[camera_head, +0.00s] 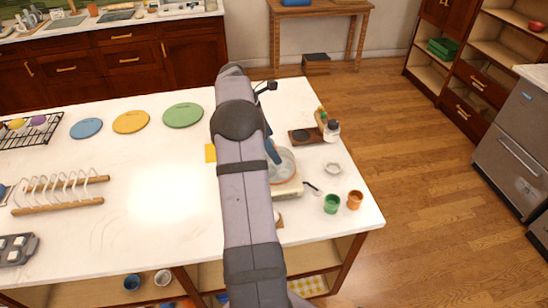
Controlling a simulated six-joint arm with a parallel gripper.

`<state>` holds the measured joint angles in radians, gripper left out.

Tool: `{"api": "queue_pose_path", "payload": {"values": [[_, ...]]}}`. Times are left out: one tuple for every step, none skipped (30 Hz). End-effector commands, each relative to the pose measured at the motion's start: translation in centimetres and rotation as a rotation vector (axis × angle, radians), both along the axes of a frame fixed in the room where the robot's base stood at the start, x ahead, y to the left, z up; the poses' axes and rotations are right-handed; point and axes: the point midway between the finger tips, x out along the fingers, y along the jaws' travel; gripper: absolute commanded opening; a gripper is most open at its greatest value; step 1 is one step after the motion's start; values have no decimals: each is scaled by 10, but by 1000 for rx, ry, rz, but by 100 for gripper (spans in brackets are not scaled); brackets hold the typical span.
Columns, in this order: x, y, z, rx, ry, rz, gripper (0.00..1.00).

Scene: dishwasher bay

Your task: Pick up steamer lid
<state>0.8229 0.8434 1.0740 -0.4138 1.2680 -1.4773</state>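A round, pale, glassy piece (285,162) that looks like the steamer lid sits on a cream-coloured base (288,189) on the white island counter, right of my arm. A small dark handle (311,186) sticks out at its right. My arm reaches over the counter and covers the left part of this piece. A blue-grey part at the end of my arm, apparently my gripper (273,151), points down at the piece's left rim. The fingers are too small and too hidden to tell open from shut, or whether they touch it.
Right of the lid are a small pale ring (332,168), a green cup (331,203) and an orange cup (354,199). Behind stands a wooden tray (304,135) with bottles. Green (183,115), yellow (131,121) and blue (86,128) plates lie left.

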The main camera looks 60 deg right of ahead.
Motion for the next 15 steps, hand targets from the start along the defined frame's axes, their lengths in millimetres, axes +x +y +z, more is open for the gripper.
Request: {"api": "queue_pose_path", "payload": {"values": [[-4, 1, -3, 4, 3, -1, 100], [-5, 0, -6, 4, 3, -1, 100], [-6, -2, -11, 4, 2, -1, 100], [-7, -2, -14, 4, 2, -1, 100], [-7, -3, -17, 3, 2, 0, 100], [-8, -4, -20, 2, 1, 0, 100], [-9, -4, -22, 2, 1, 0, 100], [-9, -5, -24, 2, 1, -1, 100], [-9, -5, -25, 1, 0, 0, 100], [-9, -5, -26, 1, -1, 0, 100], [-9, -5, -26, 1, -1, 0, 100], [-9, -5, -27, 0, -1, 0, 100], [-9, -6, -27, 0, -1, 0, 100], [-9, -6, -27, 0, -1, 0, 100], [-9, -5, -27, 1, -1, 0, 100]]}}
